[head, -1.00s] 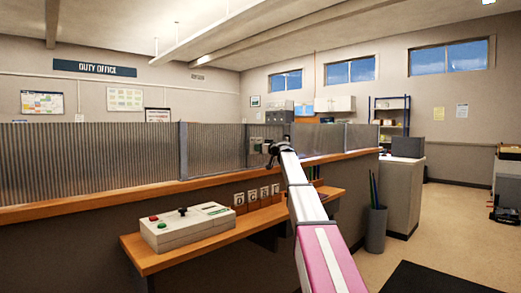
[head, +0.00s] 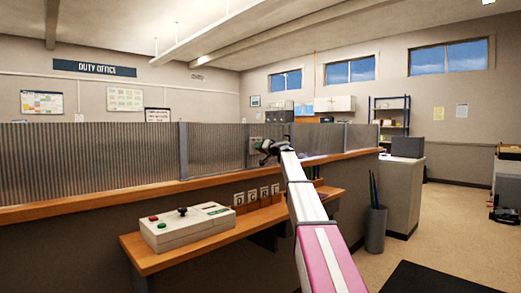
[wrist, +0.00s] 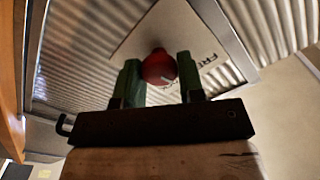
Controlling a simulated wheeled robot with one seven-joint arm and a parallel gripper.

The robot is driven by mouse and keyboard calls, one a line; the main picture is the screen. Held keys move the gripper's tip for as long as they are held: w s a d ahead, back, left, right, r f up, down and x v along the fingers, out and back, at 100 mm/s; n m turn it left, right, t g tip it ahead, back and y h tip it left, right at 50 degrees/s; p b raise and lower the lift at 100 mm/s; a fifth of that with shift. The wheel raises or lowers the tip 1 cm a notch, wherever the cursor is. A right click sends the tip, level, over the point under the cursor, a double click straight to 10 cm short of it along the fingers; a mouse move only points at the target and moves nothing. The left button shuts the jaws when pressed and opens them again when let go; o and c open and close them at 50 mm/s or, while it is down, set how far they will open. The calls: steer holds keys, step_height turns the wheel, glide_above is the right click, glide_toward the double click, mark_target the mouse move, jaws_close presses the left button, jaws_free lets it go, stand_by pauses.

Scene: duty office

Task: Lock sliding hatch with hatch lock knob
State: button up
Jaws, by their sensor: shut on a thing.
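The hatch lock knob (wrist: 158,66) is red and rounded, and shows in the wrist view between the two green fingers of my gripper (wrist: 160,72). My gripper is shut on it. Behind the knob is a pale plate (wrist: 185,28) with partly hidden lettering starting "FRE", tilted in this view. The plate sits on the corrugated grey hatch panel (wrist: 85,65) inside a metal frame. In the head view my gripper (head: 266,150) is small and dark against the corrugated screen (head: 222,150) above the counter; the knob is hidden there.
A wooden counter ledge (head: 90,207) runs below the screen. A lower shelf (head: 150,262) holds a control box (head: 185,228) and several lettered blocks (head: 252,197). A dark bin (head: 375,230) stands right of my arm. Floor at right is open.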

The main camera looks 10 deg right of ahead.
steer(key=m, duration=1)
steer(key=shift+d+f+m, duration=0.1)
steer(key=shift+f+m, duration=0.05)
steer(key=shift+m, duration=0.15)
stand_by(0.4)
steer(key=o, duration=0.9)
steer(key=v, duration=1)
steer(key=shift+s+d, duration=0.25)
steer(key=shift+s, duration=0.05)
